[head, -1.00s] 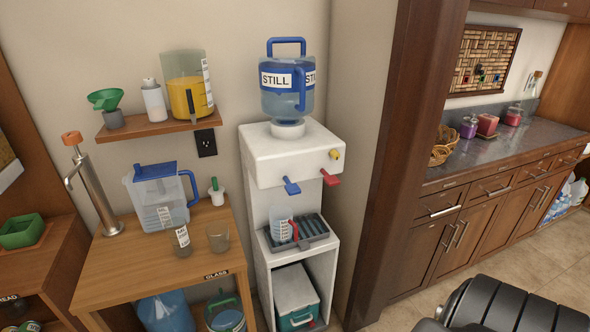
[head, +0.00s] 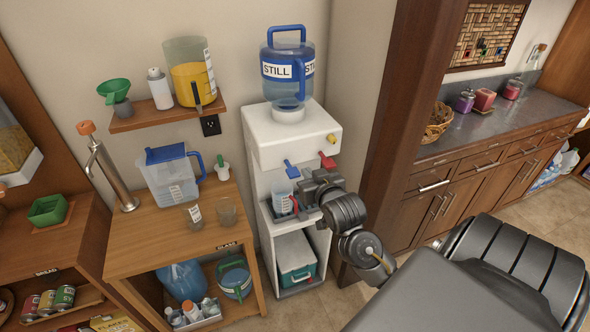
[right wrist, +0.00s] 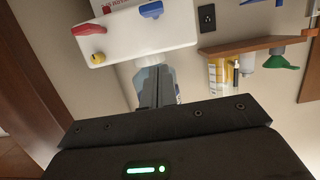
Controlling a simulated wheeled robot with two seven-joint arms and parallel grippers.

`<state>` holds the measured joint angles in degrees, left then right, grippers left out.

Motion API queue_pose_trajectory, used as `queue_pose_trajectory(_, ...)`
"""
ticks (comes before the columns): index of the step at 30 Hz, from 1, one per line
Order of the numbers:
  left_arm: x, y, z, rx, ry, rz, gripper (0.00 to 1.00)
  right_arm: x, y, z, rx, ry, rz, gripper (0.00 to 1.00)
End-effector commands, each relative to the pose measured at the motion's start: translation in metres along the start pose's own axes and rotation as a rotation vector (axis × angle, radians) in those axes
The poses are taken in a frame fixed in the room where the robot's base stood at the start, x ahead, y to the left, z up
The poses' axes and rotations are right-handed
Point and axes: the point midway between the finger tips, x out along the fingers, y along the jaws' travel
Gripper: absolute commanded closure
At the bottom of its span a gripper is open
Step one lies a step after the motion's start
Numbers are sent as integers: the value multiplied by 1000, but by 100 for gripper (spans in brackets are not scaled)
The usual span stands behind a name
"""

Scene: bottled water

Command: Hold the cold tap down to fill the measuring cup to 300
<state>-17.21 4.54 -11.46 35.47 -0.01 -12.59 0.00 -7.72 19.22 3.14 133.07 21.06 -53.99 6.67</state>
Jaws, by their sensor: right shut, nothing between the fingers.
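The measuring cup (head: 281,200), clear with a red handle, stands on the drip tray of the white water dispenser (head: 292,145). The blue cold tap (head: 291,170) is above it, and also shows in the right wrist view (right wrist: 151,10). The red tap (head: 327,161) is to its right. My right gripper (head: 304,191) is shut and empty, just below the blue tap and beside the cup, partly covering the tray and the cup's handle side. I see no clear contact with the tap. The cup's water level is too small to read. My left gripper is out of view.
A blue STILL bottle (head: 287,72) tops the dispenser. A wooden table (head: 160,238) with a lidded pitcher (head: 170,180) stands left, under a wall shelf (head: 165,116). A brown wooden post (head: 395,130) rises close to the right of my arm.

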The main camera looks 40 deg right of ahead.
Motion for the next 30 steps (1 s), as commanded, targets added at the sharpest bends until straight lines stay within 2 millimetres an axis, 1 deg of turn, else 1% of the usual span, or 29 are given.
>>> queue_pose_trajectory(5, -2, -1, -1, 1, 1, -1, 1, 3, 0, -1, -1, 1, 0, 100)
queue_pose_trajectory(8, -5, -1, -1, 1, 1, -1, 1, 12, 0, -2, -3, 0, 1, 100)
queue_pose_trajectory(11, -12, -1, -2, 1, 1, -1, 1, 28, 0, -3, -5, -1, 1, 100)
queue_pose_trajectory(18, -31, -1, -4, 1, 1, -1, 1, 78, 0, -4, -3, -2, 1, 100)
queue_pose_trajectory(22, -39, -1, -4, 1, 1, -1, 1, 102, 1, -4, -2, -1, 2, 100)
queue_pose_trajectory(25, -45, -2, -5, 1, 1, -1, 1, 104, 0, 16, -1, -7, 1, 100)
queue_pose_trajectory(30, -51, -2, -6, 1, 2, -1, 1, 109, 0, 32, 0, -3, 1, 100)
